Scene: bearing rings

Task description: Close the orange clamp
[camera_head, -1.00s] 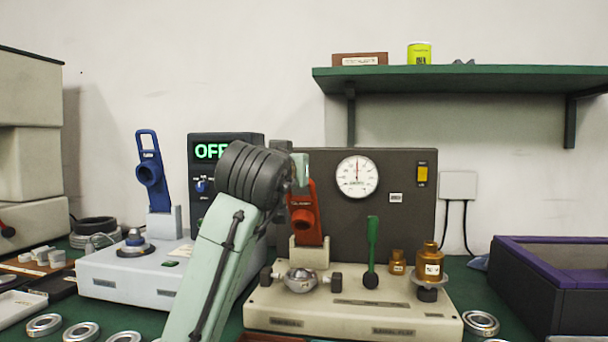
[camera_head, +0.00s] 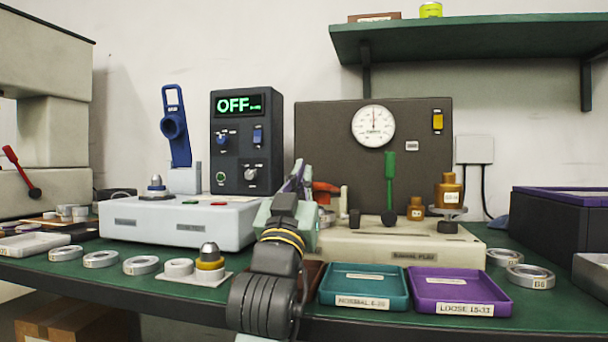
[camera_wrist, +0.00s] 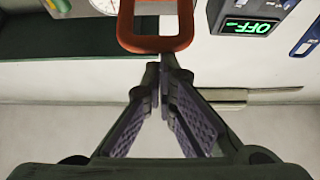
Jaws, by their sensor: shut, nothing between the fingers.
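The orange clamp (camera_head: 326,187) is on the left part of the cream fixture base (camera_head: 425,245), mostly hidden behind my gripper in the head view. Its visible part lies low, not upright. In the wrist view its orange loop handle (camera_wrist: 155,44) is just beyond my fingertips.
A blue clamp (camera_head: 175,130) stands upright on the white box (camera_head: 180,220) at left. A green-handled lever (camera_head: 389,185) and brass weights (camera_head: 450,190) are on the fixture's right. Teal (camera_head: 372,287) and purple (camera_head: 458,290) trays lie in front.

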